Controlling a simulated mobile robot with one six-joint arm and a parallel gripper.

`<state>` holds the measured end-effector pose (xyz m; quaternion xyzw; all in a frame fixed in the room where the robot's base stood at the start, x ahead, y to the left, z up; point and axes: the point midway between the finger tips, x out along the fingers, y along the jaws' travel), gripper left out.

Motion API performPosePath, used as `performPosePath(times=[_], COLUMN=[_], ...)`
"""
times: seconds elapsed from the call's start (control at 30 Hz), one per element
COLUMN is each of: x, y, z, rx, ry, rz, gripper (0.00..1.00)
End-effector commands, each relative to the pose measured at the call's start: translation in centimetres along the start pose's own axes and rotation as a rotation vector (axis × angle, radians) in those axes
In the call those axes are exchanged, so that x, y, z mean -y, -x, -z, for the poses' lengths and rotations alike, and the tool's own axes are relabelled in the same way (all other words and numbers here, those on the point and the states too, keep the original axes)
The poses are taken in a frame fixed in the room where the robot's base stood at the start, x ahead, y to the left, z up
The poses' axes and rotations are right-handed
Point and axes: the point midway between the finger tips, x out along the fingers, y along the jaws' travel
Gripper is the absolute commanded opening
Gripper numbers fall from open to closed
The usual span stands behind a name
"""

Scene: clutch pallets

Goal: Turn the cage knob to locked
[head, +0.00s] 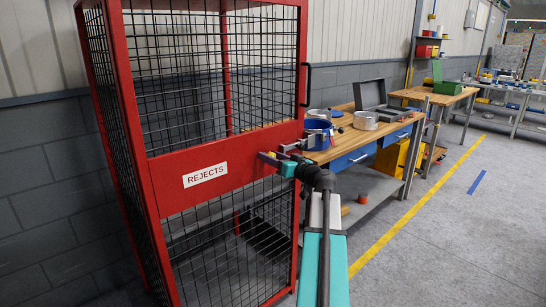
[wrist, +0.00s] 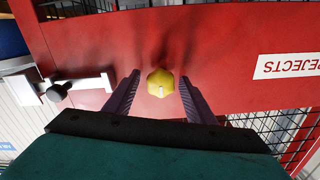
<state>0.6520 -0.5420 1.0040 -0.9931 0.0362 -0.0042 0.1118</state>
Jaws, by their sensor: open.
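The yellow cage knob (wrist: 160,77) sits on the red panel of the cage, in the middle of the wrist view. It is faceted and has a short white mark, which lies close to upright in that view. My gripper (wrist: 159,82) is open, with one purple finger on each side of the knob and a gap showing on both sides. In the head view my gripper (head: 270,158) is at the right end of the cage's red crossbar (head: 165,172), and the knob is hidden behind it there.
A grey sliding bolt with a black knob (wrist: 58,91) is beside the gripper in the wrist view. A white REJECTS sign (head: 205,175) is on the crossbar. A wooden workbench (head: 345,141) with a blue tub (head: 319,134) stands right behind the cage.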

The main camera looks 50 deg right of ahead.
Motion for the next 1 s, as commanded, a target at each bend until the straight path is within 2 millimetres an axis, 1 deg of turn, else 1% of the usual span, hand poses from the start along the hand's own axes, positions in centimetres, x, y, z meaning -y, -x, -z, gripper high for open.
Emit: performPosePath(times=[0.27,0.3,0.37,0.5,0.53,0.57,0.6,0.7,1.0], x=[0.1,0.1,0.1,0.1,0.1,-1.4,-0.7,-0.2,0.0], y=[-0.1,-0.1,-0.1,-0.1,-0.1,-0.4,-0.2,-0.2,-0.2], z=[0.0,0.0,0.0,0.0,0.0,0.3,0.1,0.0,-0.1], rx=[0.000,0.000,0.000,0.000,0.000,0.001,0.000,-0.001,-0.001], ry=[0.000,0.000,0.000,0.000,0.000,0.000,0.000,-0.004,-0.068], rz=[0.001,0.001,0.001,0.001,0.001,0.000,-0.001,-0.002,-0.002], gripper=[0.50,0.47,0.37,0.13,0.09,0.09,0.09,0.09,0.09])
